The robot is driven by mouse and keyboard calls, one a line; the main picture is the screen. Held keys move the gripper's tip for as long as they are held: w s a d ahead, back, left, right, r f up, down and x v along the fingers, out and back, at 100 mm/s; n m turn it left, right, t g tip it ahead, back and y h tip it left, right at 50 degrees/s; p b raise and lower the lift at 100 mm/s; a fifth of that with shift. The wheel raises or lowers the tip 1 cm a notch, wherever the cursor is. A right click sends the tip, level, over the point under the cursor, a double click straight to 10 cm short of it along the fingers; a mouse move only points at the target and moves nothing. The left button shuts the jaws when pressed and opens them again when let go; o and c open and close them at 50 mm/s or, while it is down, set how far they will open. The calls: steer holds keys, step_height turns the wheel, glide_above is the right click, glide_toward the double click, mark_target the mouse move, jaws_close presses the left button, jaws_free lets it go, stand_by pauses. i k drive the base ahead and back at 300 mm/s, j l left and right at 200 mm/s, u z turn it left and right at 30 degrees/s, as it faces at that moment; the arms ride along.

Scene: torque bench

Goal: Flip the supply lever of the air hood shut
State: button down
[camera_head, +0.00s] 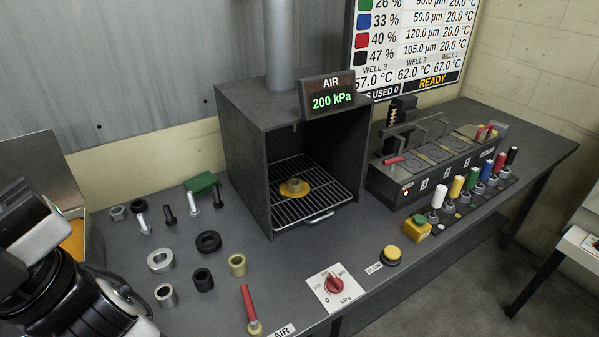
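The air hood (244,155) is a dark open-fronted box in the middle of the bench, with a wire rack inside. Its display (332,101) reads AIR 200 kPa in green. The supply lever (248,303) is a red handle on a brass-coloured valve at the bench's front edge, beside a white AIR label (281,331). The handle points away from the front edge, towards the back of the bench. My arm fills the lower left corner, left of the lever and apart from it. My gripper's fingers cannot be made out.
A red pressure knob (334,284) on a white plate and a yellow button (390,256) lie right of the lever. Rings (161,260), bolts and a green block (201,183) lie behind it. A heater block with wells (420,170) and several coloured-handled tools stand at right.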

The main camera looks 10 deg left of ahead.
mark_target(251, 313)
steer(key=l+u, duration=0.2)
steer(key=u, duration=0.2)
steer(key=l+u, duration=0.2)
steer(key=u, duration=0.15)
steer(key=k+j+z, duration=0.15)
steer(key=z, duration=0.15)
steer(key=k+j+z, duration=0.1)
steer(key=k+z, duration=0.2)
